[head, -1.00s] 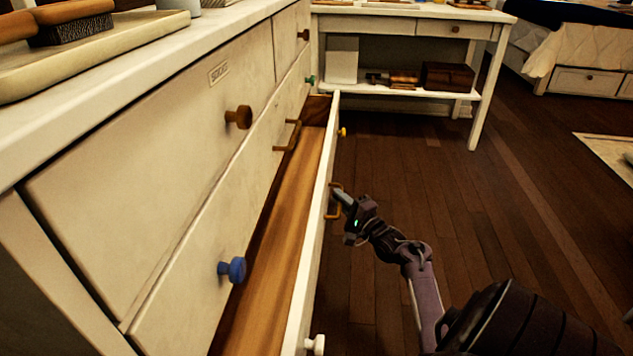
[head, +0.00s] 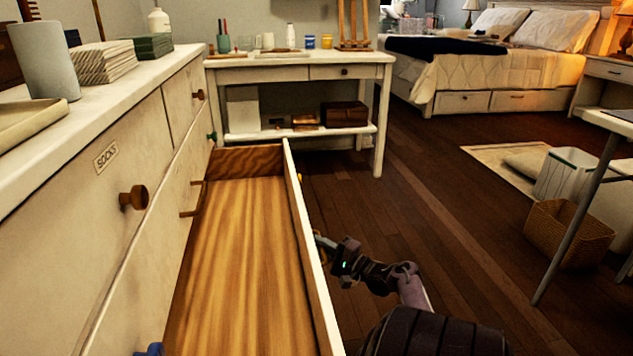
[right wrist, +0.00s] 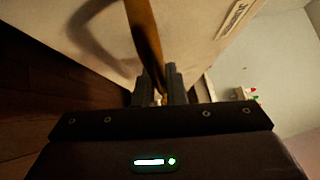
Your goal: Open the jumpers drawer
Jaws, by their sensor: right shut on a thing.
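The jumpers drawer (head: 240,270) is pulled well out of the white dresser, and its wooden inside shows empty. Its front panel (head: 305,235) stands away from the dresser, seen from above and behind. My right gripper (head: 322,242) is at the outer side of that panel. In the right wrist view, its fingers (right wrist: 161,90) are shut on the brown drawer handle (right wrist: 143,35). A label starting with "JU" (right wrist: 234,17) shows on the drawer front there.
The dresser's socks drawer (head: 110,200) is shut above the open one. A white table (head: 300,74) stands beyond the drawer's far end. The wooden floor (head: 420,230) to the right is clear up to a wicker basket (head: 570,235).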

